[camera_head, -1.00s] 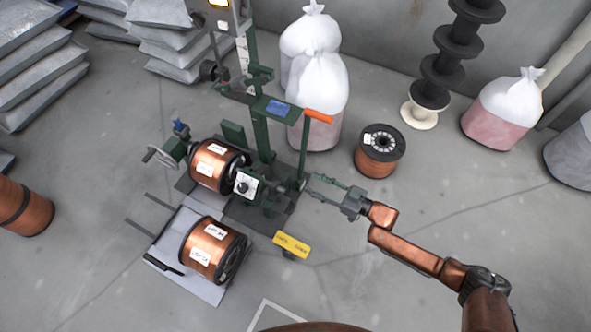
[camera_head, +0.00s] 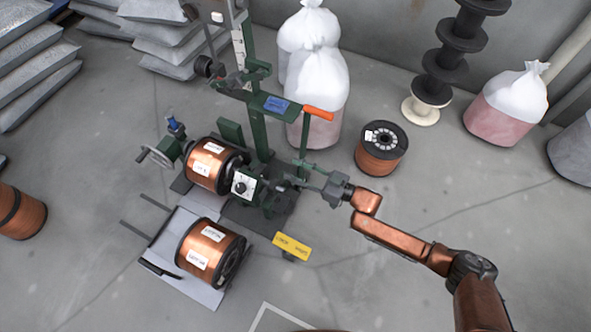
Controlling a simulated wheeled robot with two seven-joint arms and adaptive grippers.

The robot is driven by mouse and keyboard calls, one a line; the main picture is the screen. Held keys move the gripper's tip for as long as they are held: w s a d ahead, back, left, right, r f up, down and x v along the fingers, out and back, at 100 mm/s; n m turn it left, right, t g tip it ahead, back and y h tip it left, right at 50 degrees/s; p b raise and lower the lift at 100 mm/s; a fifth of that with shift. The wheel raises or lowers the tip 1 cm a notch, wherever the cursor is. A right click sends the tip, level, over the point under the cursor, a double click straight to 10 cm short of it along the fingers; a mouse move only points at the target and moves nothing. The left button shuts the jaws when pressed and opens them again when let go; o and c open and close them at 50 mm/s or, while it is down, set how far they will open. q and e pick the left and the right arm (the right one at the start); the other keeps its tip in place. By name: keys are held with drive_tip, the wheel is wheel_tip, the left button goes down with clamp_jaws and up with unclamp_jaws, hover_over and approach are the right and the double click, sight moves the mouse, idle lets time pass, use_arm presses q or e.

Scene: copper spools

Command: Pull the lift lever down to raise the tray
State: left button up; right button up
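A green machine stand carries a green upright lever (camera_head: 304,148) with an orange handle (camera_head: 318,113) at its top. The tray (camera_head: 208,294) is a grey plate low on the floor, with a copper spool (camera_head: 209,250) on it. My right gripper (camera_head: 292,172) reaches in from the right, below the orange handle, at the lower part of the green upright. Its two fingers look apart, and I cannot tell whether they touch the upright. My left gripper is not in view.
A second copper spool (camera_head: 213,165) sits on the machine beside a white dial (camera_head: 243,184). A yellow label plate (camera_head: 292,247) stands in front. Another spool (camera_head: 381,149) and white-topped bags (camera_head: 318,75) are behind.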

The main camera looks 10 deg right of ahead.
drive_tip(key=shift+c, duration=0.4)
clamp_jaws()
drive_tip(key=c, duration=0.9)
unclamp_jaws()
drive_tip(key=o, duration=1)
drive_tip(key=shift+s+d, duration=0.1)
drive_tip(key=v, duration=1.1)
drive_tip(key=shift+s+d, duration=0.25)
drive_tip(key=shift+d, duration=0.05)
